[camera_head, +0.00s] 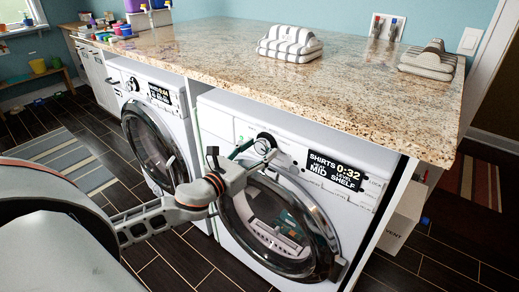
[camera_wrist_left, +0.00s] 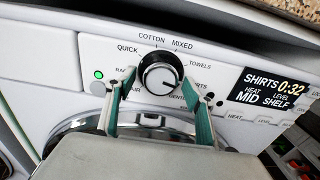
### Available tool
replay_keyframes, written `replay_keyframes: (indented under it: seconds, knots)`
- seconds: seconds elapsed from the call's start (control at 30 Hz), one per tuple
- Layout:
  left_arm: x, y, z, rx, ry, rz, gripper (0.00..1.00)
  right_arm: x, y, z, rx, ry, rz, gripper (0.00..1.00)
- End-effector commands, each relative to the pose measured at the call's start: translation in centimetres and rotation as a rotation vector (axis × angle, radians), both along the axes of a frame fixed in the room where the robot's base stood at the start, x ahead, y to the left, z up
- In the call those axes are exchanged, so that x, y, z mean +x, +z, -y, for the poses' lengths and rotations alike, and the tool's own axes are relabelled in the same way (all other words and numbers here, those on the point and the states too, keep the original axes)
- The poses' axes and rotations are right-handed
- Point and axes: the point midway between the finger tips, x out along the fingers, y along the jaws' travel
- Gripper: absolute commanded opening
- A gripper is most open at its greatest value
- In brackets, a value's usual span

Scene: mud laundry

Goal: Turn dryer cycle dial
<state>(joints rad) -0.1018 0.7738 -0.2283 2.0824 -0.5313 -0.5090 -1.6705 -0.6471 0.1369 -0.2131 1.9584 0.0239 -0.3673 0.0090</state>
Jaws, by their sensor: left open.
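The dryer (camera_head: 222,122) is the white front-loading machine at right under the counter, with a round dark door. Its cycle dial (camera_head: 265,141) is a round black knob with a silver face, partly hidden by my gripper in the head view. In the wrist view the dial (camera_wrist_left: 160,73) sits below the words COTTON and MIXED. The dryer's display (camera_wrist_left: 272,92) reads SHIRTS, 0:32, MID, SHELF. My left gripper (camera_head: 241,154) is open in front of the panel. Its green-padded fingers stand left and right of the dial's lower part; contact cannot be told. My right gripper is not in view.
A granite counter (camera_head: 205,58) overhangs the panel, with folded striped towels (camera_head: 289,44) on it. A second white machine (camera_head: 118,75) with its own dial stands to the left. A lit green button (camera_wrist_left: 98,75) is left of the dial. A box (camera_head: 404,217) stands at right.

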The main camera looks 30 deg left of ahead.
Motion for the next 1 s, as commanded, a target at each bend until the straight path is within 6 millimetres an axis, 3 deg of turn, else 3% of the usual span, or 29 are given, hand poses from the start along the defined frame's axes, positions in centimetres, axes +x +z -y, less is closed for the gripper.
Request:
replay_keyframes:
  seconds: [0.4, 0.53, 0.57, 1.0]
  knots:
    - [0.6, -0.1, 0.1, -0.002, -0.001, -0.001, 0.53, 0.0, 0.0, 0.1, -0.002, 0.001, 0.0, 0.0]
    - [0.6, 0.0, 0.1, -0.002, -0.001, -0.001, 0.19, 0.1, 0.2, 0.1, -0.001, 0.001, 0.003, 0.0]
    - [0.6, 0.0, 0.1, -0.002, -0.001, -0.001, 0.15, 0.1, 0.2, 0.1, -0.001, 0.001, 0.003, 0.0]
    - [0.6, 0.1, 0.1, -0.065, -0.001, -0.005, 0.15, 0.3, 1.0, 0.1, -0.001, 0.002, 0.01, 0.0]
